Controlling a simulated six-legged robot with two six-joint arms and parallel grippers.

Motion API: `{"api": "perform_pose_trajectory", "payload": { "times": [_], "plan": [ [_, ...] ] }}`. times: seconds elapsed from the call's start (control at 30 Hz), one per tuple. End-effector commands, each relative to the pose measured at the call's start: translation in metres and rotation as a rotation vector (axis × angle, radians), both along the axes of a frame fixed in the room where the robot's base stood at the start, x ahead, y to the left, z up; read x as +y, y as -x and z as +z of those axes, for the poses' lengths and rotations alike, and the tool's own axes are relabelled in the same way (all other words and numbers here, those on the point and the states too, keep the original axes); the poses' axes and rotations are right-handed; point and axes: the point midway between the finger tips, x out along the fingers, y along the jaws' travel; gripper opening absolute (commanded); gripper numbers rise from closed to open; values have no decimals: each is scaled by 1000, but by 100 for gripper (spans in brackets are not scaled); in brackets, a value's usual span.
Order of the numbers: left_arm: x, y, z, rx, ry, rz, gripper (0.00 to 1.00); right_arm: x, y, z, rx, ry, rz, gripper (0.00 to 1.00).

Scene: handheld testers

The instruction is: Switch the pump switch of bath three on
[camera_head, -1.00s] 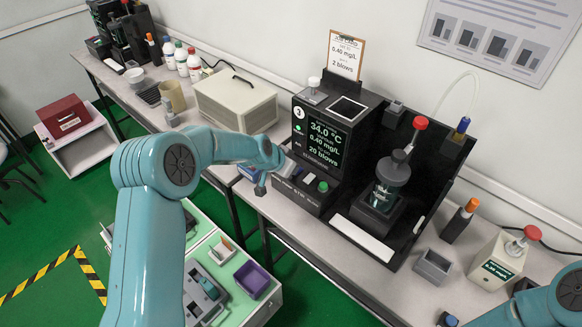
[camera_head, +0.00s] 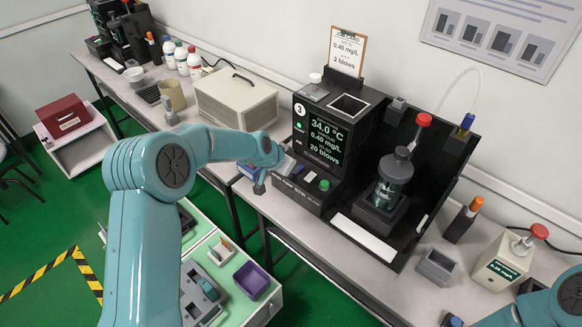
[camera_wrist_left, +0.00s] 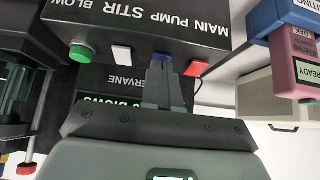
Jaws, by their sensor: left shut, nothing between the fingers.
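Bath three's tester (camera_head: 322,140) is a black unit marked 3, with a lit screen reading 34.0 °C. In the left wrist view its control panel (camera_wrist_left: 140,22) appears upside down, lettered MAIN PUMP STIR BLOW. A red switch (camera_wrist_left: 196,68), the blue pump switch (camera_wrist_left: 162,57), a white switch (camera_wrist_left: 121,53) and a green button (camera_wrist_left: 82,52) line it. My left gripper (camera_wrist_left: 161,66) is shut and empty, its tips right at the blue switch and partly covering it. I cannot tell contact or switch position. In the head view my left gripper (camera_head: 287,166) is at the panel's left end.
A glass vessel (camera_head: 394,172) in a black stand is right of the panel. A beige case (camera_head: 236,102) stands to its left. In the left wrist view a blue and pink device (camera_wrist_left: 290,55) is close at the right. A purple tray (camera_head: 252,281) is below the bench.

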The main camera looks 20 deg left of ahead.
Motion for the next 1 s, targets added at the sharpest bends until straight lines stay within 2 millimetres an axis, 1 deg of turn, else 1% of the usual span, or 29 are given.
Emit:
{"api": "perform_pose_trajectory", "payload": {
  "times": [0.03, 0.1, 0.37, 0.47, 0.57, 0.67, 0.7, 0.73, 0.77, 0.8, 1.0],
  "plan": [
    [0, 0, 4, -1, 0, 0, 0, 0, 0, 2, 0, 0, 0, 43],
    [0, 0, 6, 0, 1, 1, 0, 0, 0, 3, 0, 0, 0, 43],
    [0, 0, 6, 0, 1, 1, 0, 0, 0, 3, 0, 0, 0, 43],
    [0, 0, 9, 0, 0, 0, 0, 0, 0, 4, 0, 0, 0, 43],
    [1, 0, 21, -1, 0, 0, 0, 0, 0, 10, 0, 0, 0, 43],
    [2, 1, 41, -4, -1, -1, 0, 0, 0, 20, 0, 0, 0, 43],
    [2, 2, 51, -2, -1, 0, 0, 0, 0, 24, 0, 0, 0, 43],
    [4, 4, 55, -2, 0, 1, 0, 0, 0, 22, 0, 0, 0, 43],
    [7, 12, 53, -2, 1, 1, 0, 0, 0, 13, -1, 0, 0, 43],
    [9, 20, 59, -3, 0, 2, 0, 0, 0, 9, 0, 0, 0, 43],
    [21, 53, 86, -3, 0, 1, 0, 0, 0, -1, 0, 0, 0, 43]
  ]
}}
